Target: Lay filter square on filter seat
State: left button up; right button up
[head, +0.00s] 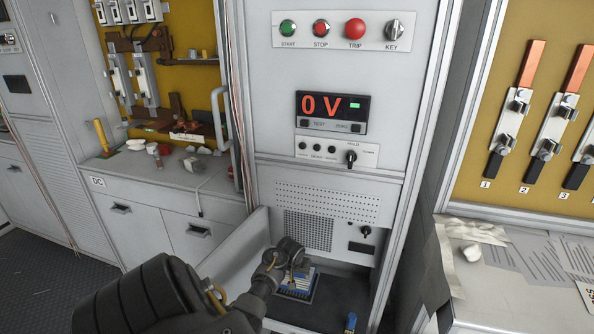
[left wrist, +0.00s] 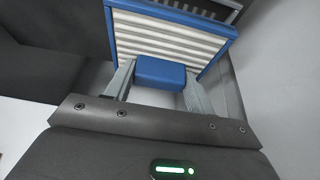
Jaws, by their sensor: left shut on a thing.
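The filter square (left wrist: 170,40) has white pleats and a blue frame with a blue tab. My left gripper (left wrist: 158,82) is shut on that tab, one finger on each side. In the head view the left gripper (head: 291,266) is low in the open bay of the cabinet, with the filter square (head: 303,277) just beyond it. A dark slatted frame, apparently the filter seat (head: 298,296), shows partly under the filter; part of a grey grating also shows behind it in the left wrist view (left wrist: 222,10). I cannot tell whether filter and seat touch. My right gripper is out of view.
The bay has a pale side wall (head: 232,262) on the left and a perforated grille (head: 308,231) behind. A blue-topped object (head: 350,323) stands on the dark bay floor, right of the filter. The floor between them is clear. A paper-covered bench (head: 520,262) is at right.

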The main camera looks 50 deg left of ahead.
aim_at(297, 275)
pick_arm(q)
jog(key=shift+w+a+f, duration=0.1)
notch_tip(297, 275, down, 2)
jog(key=shift+f+b, duration=0.15)
jog(key=shift+b, duration=0.3)
jog(key=shift+a+f, duration=0.1)
jog(key=shift+f, duration=0.45)
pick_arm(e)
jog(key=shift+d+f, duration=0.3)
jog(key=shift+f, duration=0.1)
pick_arm(q)
jog(key=shift+f, duration=0.1)
jog(key=o, duration=1)
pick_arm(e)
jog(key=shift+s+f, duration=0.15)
